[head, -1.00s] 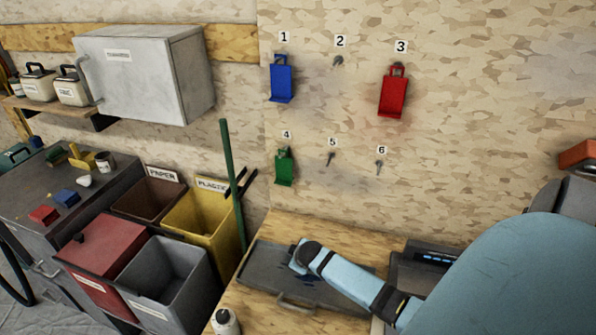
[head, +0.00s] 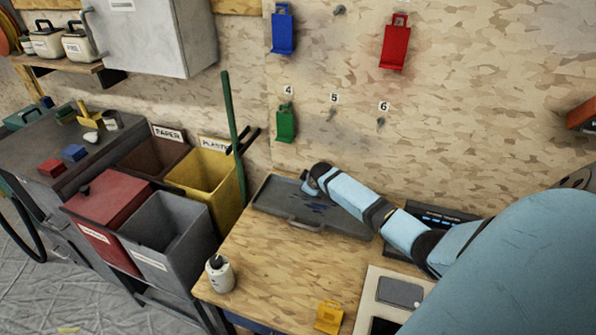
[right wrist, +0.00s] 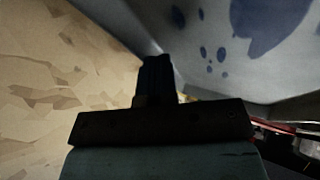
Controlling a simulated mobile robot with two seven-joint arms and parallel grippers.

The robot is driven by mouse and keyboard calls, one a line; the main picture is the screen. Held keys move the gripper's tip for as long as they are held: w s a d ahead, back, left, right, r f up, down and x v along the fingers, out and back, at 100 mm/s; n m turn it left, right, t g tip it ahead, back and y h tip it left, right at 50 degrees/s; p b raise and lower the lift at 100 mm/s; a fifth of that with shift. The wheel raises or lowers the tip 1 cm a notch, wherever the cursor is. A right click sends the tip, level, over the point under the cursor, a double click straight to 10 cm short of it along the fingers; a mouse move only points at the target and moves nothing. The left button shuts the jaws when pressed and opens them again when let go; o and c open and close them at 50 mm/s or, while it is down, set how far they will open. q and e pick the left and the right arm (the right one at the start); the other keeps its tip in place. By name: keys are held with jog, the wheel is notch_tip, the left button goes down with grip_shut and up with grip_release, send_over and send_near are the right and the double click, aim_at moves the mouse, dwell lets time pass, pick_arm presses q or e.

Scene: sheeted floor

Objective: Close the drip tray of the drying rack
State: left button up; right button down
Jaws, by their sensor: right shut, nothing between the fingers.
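The drip tray (head: 268,198) is a flat dark grey tray with a raised rim and a front handle (head: 305,225). It lies on the wooden bench against the wall, with dark blue stains inside. My light blue right arm reaches in from the right. Its gripper (head: 309,188) is at the tray's back part; whether it touches is unclear. In the right wrist view the gripper (right wrist: 156,75) is shut and empty, beside a grey surface with blue spots (right wrist: 225,65), which looks like the tray. I cannot make out a separate drying rack. My left gripper is out of view.
A white bottle (head: 220,274) and a yellow bracket (head: 329,317) stand on the bench. A green pole (head: 234,140) and a yellow bin (head: 205,178) are left of the tray. Blue (head: 284,30), red (head: 395,43) and green (head: 286,124) holders hang on the wall. The bench front is mostly clear.

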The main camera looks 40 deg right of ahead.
jog(key=w+d, duration=0.1)
jog(key=d, duration=0.1)
jog(key=w+d+b, duration=0.1)
jog(key=shift+d+f, duration=0.15)
jog(key=shift+d, duration=0.2)
jog(key=shift+w+d+b, duration=0.1)
jog(key=shift+d+b, duration=0.1)
jog(key=shift+b, duration=0.1)
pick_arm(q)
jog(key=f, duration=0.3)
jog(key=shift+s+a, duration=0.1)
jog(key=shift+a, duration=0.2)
pick_arm(e)
jog(key=shift+d+r, duration=0.15)
jog(key=shift+r, duration=0.2)
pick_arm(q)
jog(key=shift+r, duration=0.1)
pick_arm(e)
jog(key=shift+w, duration=0.1)
